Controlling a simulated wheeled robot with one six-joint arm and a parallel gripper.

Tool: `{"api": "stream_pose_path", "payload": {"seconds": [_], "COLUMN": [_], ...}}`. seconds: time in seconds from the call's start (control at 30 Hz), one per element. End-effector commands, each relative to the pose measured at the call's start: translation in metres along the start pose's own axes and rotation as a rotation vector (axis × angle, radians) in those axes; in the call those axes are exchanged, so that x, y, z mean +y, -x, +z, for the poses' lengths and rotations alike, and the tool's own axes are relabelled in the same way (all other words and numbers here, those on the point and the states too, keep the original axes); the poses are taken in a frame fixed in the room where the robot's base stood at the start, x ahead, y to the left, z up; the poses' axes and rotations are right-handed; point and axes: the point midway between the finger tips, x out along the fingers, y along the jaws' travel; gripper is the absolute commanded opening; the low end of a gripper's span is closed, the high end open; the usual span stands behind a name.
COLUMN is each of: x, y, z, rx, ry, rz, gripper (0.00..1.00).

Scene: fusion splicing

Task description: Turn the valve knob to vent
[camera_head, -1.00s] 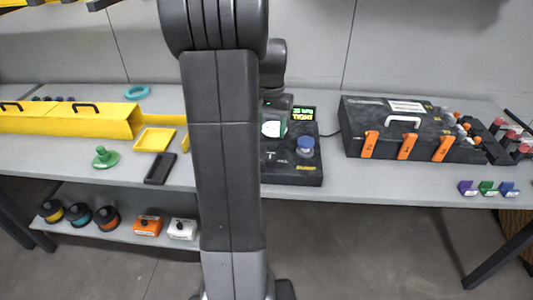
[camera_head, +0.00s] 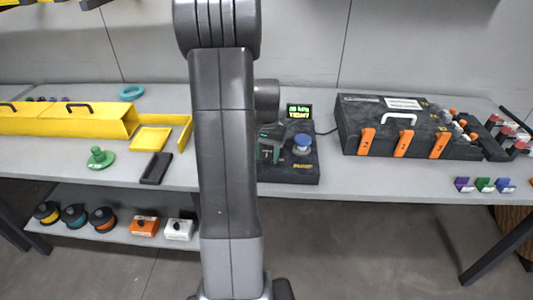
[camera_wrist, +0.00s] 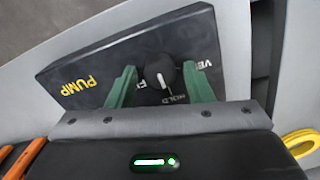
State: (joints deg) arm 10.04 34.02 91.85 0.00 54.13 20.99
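The pump unit (camera_head: 309,176) is a black box on the table, right of my arm in the head view. In the wrist view the pump (camera_wrist: 62,62) shows yellow PUMP lettering. Its dark round valve knob (camera_wrist: 158,66) has a white pointer directed toward the HOLD label (camera_wrist: 177,98). A partly covered label beginning VE (camera_wrist: 205,64) lies to the right. My gripper (camera_wrist: 158,74) has its green fingers either side of the knob, apparently with small gaps. The gripper (camera_head: 270,148) is low over the pump in the head view. My arm hides the pump's left part.
A lit green display (camera_head: 299,111) stands behind the pump, its lower line seeming to read TIGHT. A blue knob-like part (camera_head: 302,143) sits on the pump's right. A black case (camera_head: 375,114) with orange latches is further right. Yellow trays (camera_head: 150,139) lie left.

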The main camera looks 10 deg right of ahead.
Motion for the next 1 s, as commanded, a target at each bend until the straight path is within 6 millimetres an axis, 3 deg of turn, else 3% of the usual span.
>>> {"api": "stream_pose_path", "payload": {"seconds": [0.03,0.2,0.57,1.0], "x": [0.0,0.0,0.0,-0.0001], "y": [0.0001,0.0003,0.0006,0.001], "z": [0.0,0.0,0.0,-0.0002], "rx": [0.0,0.0,0.0,0.001], "ry": [0.0,0.0,0.058,0.402], "rz": [0.0,0.0,0.0,0.0], "gripper": [0.36,0.07,0.07,0.07]}}
